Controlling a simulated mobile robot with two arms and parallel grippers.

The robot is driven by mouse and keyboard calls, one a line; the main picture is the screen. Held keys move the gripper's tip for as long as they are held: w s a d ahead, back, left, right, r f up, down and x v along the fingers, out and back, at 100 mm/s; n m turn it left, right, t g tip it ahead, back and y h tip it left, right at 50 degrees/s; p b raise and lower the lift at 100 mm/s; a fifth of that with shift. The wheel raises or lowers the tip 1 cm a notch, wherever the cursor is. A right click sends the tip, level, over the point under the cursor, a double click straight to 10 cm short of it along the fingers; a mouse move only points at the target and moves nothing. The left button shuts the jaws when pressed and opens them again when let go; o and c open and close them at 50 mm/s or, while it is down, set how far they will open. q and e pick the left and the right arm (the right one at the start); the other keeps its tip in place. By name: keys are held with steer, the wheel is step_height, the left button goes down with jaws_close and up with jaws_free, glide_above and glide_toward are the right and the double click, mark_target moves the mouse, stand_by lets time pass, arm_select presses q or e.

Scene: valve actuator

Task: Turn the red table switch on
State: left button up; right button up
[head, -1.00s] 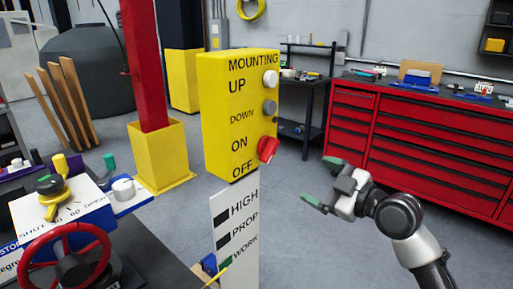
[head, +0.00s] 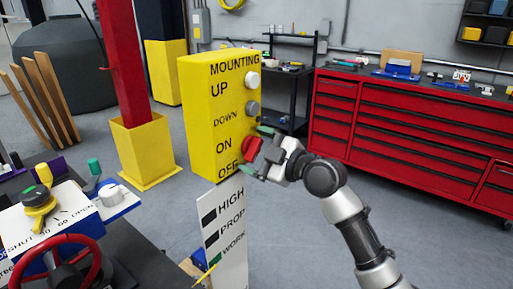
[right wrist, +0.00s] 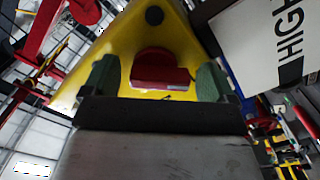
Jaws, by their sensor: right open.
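The red switch (head: 252,150) is a knob on the right side of the yellow control box (head: 205,115), beside the ON and OFF labels. My right gripper (head: 255,152) is open, with its green-tipped fingers at the switch, one above and one below it in the head view. In the right wrist view the red switch (right wrist: 160,70) lies between the two green fingertips (right wrist: 158,78), with gaps on both sides. Whether the fingers touch it cannot be told. My left gripper is not in view.
A white button (head: 253,80) and a grey button (head: 252,108) sit above the switch. A white label board (head: 228,235) stands below the box. A red wheel (head: 60,265) and a yellow-handled valve (head: 38,200) are at left. Open floor lies before the red cabinet (head: 420,130).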

steer(key=shift+c, duration=0.3)
steer(key=c, duration=0.9)
steer(key=shift+o, duration=0.2)
steer(key=shift+m, duration=0.3)
steer(key=m, duration=0.3)
steer(key=shift+a+r+m+p, duration=0.1)
steer(key=shift+m+p, duration=0.3)
steer(key=m+p, duration=0.1)
steer(key=m, duration=0.2)
steer(key=shift+s+r+m, duration=0.1)
steer(key=shift+r+m, duration=0.05)
steer(key=shift+m, duration=0.15)
steer(key=m+p, duration=0.3)
steer(key=m, duration=0.2)
steer(key=shift+r, duration=0.15)
steer(key=shift+m+p, duration=1.3)
steer(key=shift+m, duration=1.2)
